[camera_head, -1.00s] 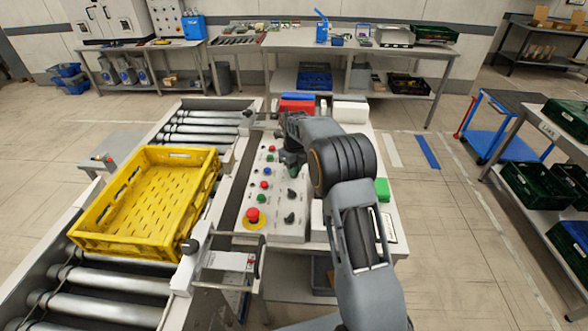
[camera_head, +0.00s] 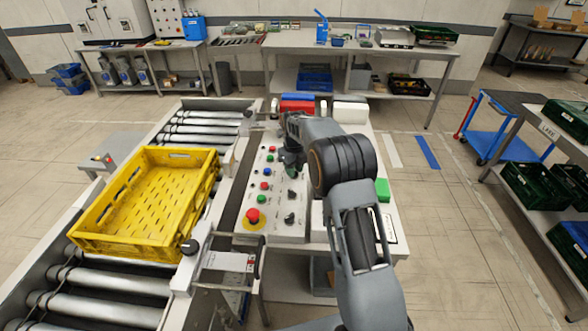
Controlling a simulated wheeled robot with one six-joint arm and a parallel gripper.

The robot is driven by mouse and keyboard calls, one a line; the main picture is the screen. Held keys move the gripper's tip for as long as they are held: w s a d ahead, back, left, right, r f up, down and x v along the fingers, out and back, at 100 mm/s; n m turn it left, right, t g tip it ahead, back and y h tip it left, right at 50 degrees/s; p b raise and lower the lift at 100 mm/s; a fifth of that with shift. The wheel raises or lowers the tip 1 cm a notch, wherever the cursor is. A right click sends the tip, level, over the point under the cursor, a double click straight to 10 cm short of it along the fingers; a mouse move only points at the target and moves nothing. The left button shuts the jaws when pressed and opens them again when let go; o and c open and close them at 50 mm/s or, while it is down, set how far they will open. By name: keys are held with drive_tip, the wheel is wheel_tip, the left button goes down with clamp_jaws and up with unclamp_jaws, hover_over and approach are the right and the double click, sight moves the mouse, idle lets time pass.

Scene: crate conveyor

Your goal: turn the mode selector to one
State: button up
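The control panel (camera_head: 274,228) is a pale sloped box with coloured push buttons, a red emergency stop (camera_head: 252,215) on a yellow base, and dark rotary knobs. Two dark knobs show on its right side, an upper one (camera_head: 291,194) and a lower one (camera_head: 290,218). Their labels are too small to read, so I cannot tell which is the mode selector or where it points. My gripper (camera_head: 291,168) points down over the upper right of the panel, above these two knobs in the picture. Its fingertips are small and partly hidden, and what lies under them is hidden.
A yellow crate (camera_head: 84,238) sits on the roller conveyor (camera_head: 105,283) left of the panel. Another dark knob (camera_head: 190,246) stands at the conveyor's edge. Red (camera_head: 298,106) and white (camera_head: 350,112) boxes lie behind the arm, and a green block (camera_head: 382,188) to its right.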

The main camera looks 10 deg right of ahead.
drive_tip(key=shift+o, duration=0.6)
wheel_tip(320, 180, up, 14)
drive_tip(key=shift+f+b, duration=0.15)
drive_tip(key=shift+b, duration=0.2)
